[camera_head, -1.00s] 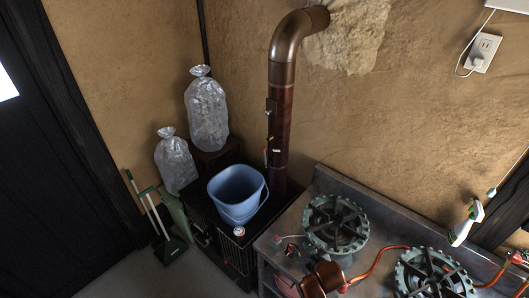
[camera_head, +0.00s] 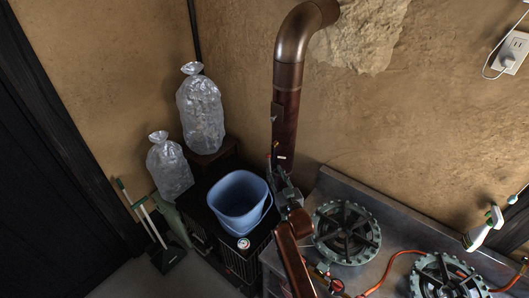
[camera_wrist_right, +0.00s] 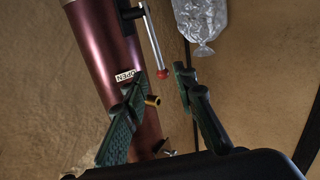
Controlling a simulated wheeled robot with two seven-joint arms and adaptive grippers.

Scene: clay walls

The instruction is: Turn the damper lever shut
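The damper lever (camera_wrist_right: 153,42) is a thin metal rod with a red ball at its end, mounted on the dark red stovepipe (camera_wrist_right: 95,55). An "OPEN" label is on the pipe beside it, and a brass-coloured stub (camera_wrist_right: 153,100) sticks out below. My right gripper (camera_wrist_right: 159,84) is open, with its green fingers apart; in the wrist view the red ball shows between the fingertips, and I cannot tell whether they touch it. In the head view my right gripper (camera_head: 281,178) is by the lower part of the pipe (camera_head: 286,110), where the lever is largely hidden. My left gripper is not in view.
A blue bucket (camera_head: 238,198) and a small can (camera_head: 243,243) stand on the dark stove left of my right arm. Two burners, one (camera_head: 346,232) close to the arm, sit on the metal counter. Filled clear bags (camera_head: 201,110) stand behind the bucket.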

